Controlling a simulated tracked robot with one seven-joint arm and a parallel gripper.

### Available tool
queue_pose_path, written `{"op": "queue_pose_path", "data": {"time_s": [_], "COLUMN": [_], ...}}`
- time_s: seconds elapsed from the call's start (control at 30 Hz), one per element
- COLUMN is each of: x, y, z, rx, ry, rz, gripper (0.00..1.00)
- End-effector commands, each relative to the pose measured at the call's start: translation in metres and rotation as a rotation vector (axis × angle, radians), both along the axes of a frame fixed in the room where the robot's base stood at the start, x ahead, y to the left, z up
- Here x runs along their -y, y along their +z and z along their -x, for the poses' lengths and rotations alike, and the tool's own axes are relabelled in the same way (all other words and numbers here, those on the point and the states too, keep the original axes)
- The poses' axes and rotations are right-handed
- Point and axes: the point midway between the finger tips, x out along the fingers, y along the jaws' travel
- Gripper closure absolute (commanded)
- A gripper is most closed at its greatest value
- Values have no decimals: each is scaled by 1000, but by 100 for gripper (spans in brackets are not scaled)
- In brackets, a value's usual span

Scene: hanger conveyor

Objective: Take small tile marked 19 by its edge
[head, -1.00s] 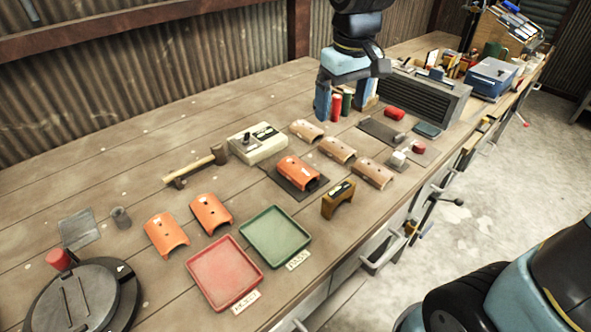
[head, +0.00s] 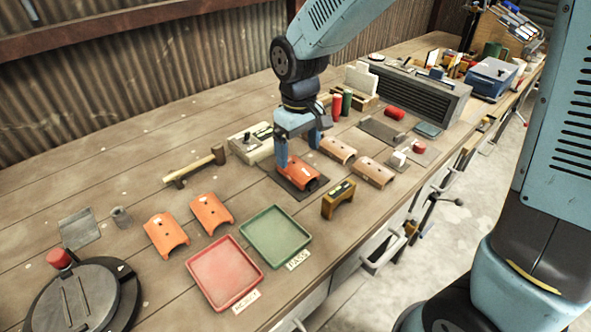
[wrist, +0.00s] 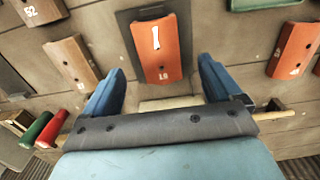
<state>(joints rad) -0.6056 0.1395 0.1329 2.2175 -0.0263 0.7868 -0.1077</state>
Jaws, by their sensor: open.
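An orange curved tile (head: 299,173) sits on a dark flat plate (head: 282,185) near the middle of the bench. In the wrist view this tile (wrist: 162,50) lies ahead of the jaws and carries a pale label with a stroke and a small mark, upside down, possibly 19. My gripper (head: 299,150) is open over the back end of the tile. In the wrist view my gripper (wrist: 163,76) has one blue finger on each side of the tile's near end, apart from it. The tile's back part is partly hidden by the fingers in the head view.
Brown tiles (head: 338,149) lie to the right and orange tiles (head: 166,235) to the left. A pale control box (head: 243,150) stands just behind left. A small brown block (head: 338,200), green tray (head: 275,236) and red tray (head: 224,273) are in front.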

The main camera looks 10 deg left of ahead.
Motion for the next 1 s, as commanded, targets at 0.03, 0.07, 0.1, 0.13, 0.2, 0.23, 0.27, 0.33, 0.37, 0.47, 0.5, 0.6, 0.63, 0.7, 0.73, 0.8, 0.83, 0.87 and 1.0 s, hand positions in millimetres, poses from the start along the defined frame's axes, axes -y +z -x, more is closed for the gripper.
{"op": "queue_pose_path", "data": {"time_s": [0.03,0.07,0.1,0.13,0.2,0.23,0.27,0.33,0.37,0.47,0.5,0.6,0.63,0.7,0.73,0.8,0.83,0.87,1.0], "x": [0,0,0,0,0,0,-1,-1,-1,-1,-1,-1,-1,-1,-1,-1,-1,-1,-2], "y": [-3,-4,-5,-7,-12,-16,-20,-30,-34,-47,-51,-56,-57,-57,-57,-57,-57,-57,-57], "z": [0,0,0,0,0,-1,-1,-2,-3,-3,-3,-3,-3,-3,-3,-3,-3,-3,-3], "rx": [0,0,0,0,-1,-1,-1,-3,-3,-1,-3,0,1,1,1,1,1,1,1], "ry": [0,0,0,0,0,0,0,0,0,0,0,0,0,0,0,0,0,0,0], "rz": [0,0,0,0,2,2,2,2,2,2,2,0,-1,-1,-1,-1,-1,-1,-1], "gripper": [8,8,8,8,8,8,8,8,8,8,8,8,8,8,8,8,8,9,23]}}
